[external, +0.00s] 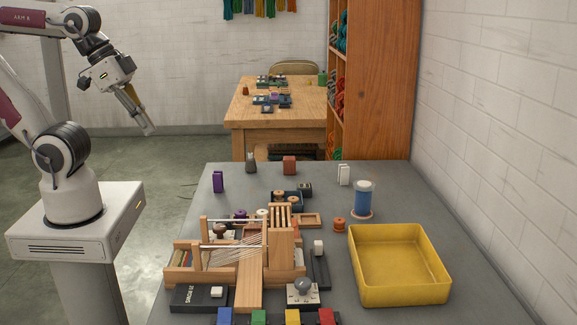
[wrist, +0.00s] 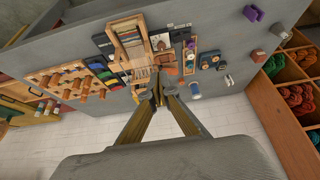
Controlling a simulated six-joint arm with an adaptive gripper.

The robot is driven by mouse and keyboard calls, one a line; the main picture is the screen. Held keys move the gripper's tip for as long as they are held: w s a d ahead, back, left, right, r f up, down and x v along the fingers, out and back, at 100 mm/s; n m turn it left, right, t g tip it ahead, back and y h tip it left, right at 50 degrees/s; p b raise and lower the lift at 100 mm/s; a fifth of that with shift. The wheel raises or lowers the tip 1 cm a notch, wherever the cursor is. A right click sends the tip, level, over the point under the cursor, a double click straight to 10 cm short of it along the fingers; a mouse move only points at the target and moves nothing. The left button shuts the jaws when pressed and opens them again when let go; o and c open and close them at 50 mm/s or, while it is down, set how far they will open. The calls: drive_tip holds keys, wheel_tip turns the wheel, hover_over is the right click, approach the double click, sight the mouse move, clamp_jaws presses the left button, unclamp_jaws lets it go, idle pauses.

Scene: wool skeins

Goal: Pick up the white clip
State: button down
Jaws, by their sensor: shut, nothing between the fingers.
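The white clip (external: 343,175) stands upright near the back right of the grey table, behind the blue spool (external: 363,197). In the wrist view a small pale thing that looks like the clip (wrist: 229,80) lies right of my fingers, near the table edge. My gripper (external: 147,131) is raised in the air at the left, well away from the clip and beyond the table's left edge in the picture. Its fingers come together, shut and empty, in the wrist view (wrist: 158,92).
A wooden loom (external: 240,262) fills the table's front left. A yellow tray (external: 400,262) stands at the right, in front of the spool. A purple block (external: 218,181) and a red-brown block (external: 289,165) stand along the back. Bare table surrounds the clip.

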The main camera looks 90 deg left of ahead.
drive_tip(key=c, duration=1.6)
unclamp_jaws()
drive_tip(key=shift+c, duration=0.2)
drive_tip(key=shift+w, duration=0.1)
drive_tip(key=w+a+n+t+y, duration=0.1)
drive_tip(key=w+a, duration=0.5)
drive_tip(key=w, duration=0.5)
drive_tip(key=w+a+t+y, duration=0.1)
drive_tip(key=w+a+t, duration=0.1)
drive_tip(key=w+a, duration=0.65)
drive_tip(key=w+a+n+t+y, duration=0.15)
drive_tip(key=w+a, duration=0.25)
drive_tip(key=w, duration=0.9)
drive_tip(key=w+a+f+t, duration=0.1)
drive_tip(key=w+a+f, duration=0.8)
drive_tip(key=w+a, duration=0.15)
drive_tip(key=w+a+f, duration=0.1)
drive_tip(key=a+f, duration=0.1)
drive_tip(key=f, duration=0.2)
drive_tip(key=w+a+f+t+h, duration=0.1)
drive_tip(key=a+f, duration=0.2)
drive_tip(key=f, duration=0.2)
drive_tip(key=a+f+t, duration=0.1)
drive_tip(key=a+f, duration=0.1)
drive_tip(key=f, duration=0.3)
drive_tip(key=shift+w+a+f+m, duration=0.15)
drive_tip(key=shift+w+a+m, duration=0.2)
drive_tip(key=shift+w, duration=0.05)
